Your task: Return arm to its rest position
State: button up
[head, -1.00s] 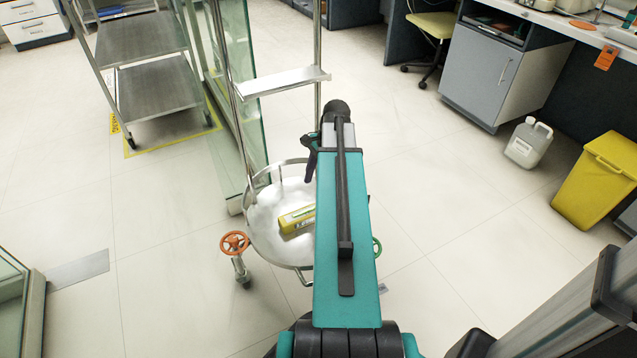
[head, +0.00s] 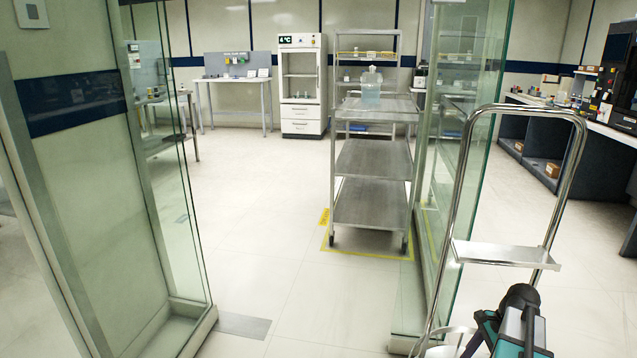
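My arm shows only at the bottom right of the head view, with its teal and black links cut off by the lower edge. My gripper (head: 478,338) is the dark part at the left of the arm, low beside the chrome-framed trolley (head: 572,165). Its fingertips cannot be made out, so its opening is unclear. Only a bit of the trolley's white round base shows at the bottom edge.
The chrome trolley with its small metal shelf (head: 505,254) stands close at the right. Glass panels stand at left (head: 165,150) and right (head: 470,130). A steel cart (head: 372,160) stands between them, farther back. The floor at centre left is clear.

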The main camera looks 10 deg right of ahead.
jog(key=s+a+f+n+g+p, duration=0.25)
jog(key=a+p, duration=0.35)
jog(key=a, duration=0.7)
jog(key=s+a+f+n+g+p, duration=0.1)
jog(key=a+f+n+g+p, duration=0.3)
jog(key=a, duration=0.9)
jog(key=s+a+f+n+h+p, duration=0.1)
jog(key=s+a+f+n+p, duration=0.1)
jog(key=s+a+n+p, duration=0.2)
jog(key=s+a+f+n+h+p, duration=0.2)
jog(key=s+a+n+p, duration=0.3)
jog(key=s+n, duration=0.5)
jog(key=shift+s+a+f+n+t+p, duration=0.15)
jog(key=shift+s+f+n+t+p, duration=0.25)
jog(key=shift+s, duration=0.2)
jog(key=shift+r, duration=0.15)
